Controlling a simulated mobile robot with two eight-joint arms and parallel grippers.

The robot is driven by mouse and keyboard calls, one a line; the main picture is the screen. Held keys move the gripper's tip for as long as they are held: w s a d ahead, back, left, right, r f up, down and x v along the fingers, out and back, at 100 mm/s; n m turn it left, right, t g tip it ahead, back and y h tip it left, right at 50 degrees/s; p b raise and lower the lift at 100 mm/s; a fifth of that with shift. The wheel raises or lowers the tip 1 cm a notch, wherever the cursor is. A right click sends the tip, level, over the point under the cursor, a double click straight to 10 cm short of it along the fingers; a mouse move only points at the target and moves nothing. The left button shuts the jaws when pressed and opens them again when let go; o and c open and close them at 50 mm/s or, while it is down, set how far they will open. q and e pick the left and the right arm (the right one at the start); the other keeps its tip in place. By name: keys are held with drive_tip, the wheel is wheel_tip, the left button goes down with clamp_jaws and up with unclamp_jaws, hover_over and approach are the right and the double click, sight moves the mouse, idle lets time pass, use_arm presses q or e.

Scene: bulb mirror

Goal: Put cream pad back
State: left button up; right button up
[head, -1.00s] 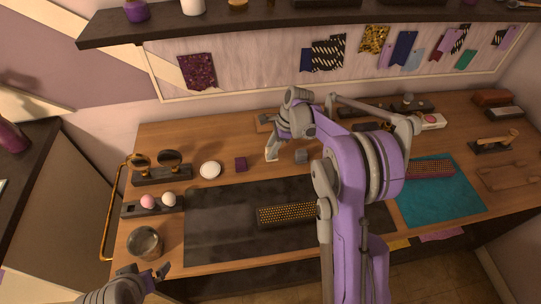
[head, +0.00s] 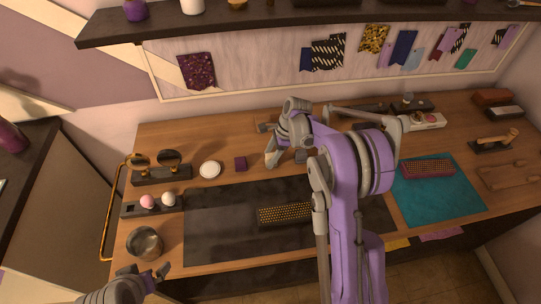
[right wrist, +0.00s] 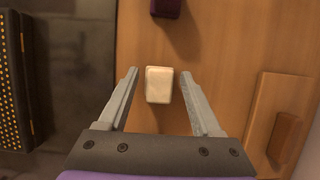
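The cream pad (right wrist: 159,85) is a small pale block on the wooden table. In the right wrist view it lies between the two fingers of my right gripper (right wrist: 159,74), with a gap on each side. My right gripper is open and also shows in the head view (head: 272,158), low over the table behind the black mat; whether the pad shows there I cannot tell. A wooden block with a raised part (right wrist: 284,130) lies at the right of the wrist view. My left gripper (head: 160,273) is open and empty at the lower left, near the bowl.
The black mat (head: 220,215) holds a gold-dotted box (head: 285,213). A bowl (head: 145,242) stands front left.

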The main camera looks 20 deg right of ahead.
drive_tip(key=shift+r, duration=0.1)
drive_tip(key=v, duration=1.1)
drive_tip(key=s+a+r+n+h, duration=0.1)
drive_tip(key=s+a+r+n, duration=0.3)
drive_tip(key=s, duration=0.1)
drive_tip(key=s+a+f+n+t+h, duration=0.1)
drive_tip(key=s+a+n+t, duration=0.1)
drive_tip(key=s+n, duration=0.6)
drive_tip(key=s+a+f+n+t+h, duration=0.1)
drive_tip(key=s+a+n, duration=0.4)
drive_tip(key=s, duration=0.8)
drive_tip(key=n+t+h, duration=0.1)
drive_tip(key=n, duration=0.2)
drive_tip(key=shift+s+a+f+n+t, duration=0.25)
drive_tip(key=shift+s+f+n+t, duration=0.05)
drive_tip(key=shift+f+n+t, duration=0.1)
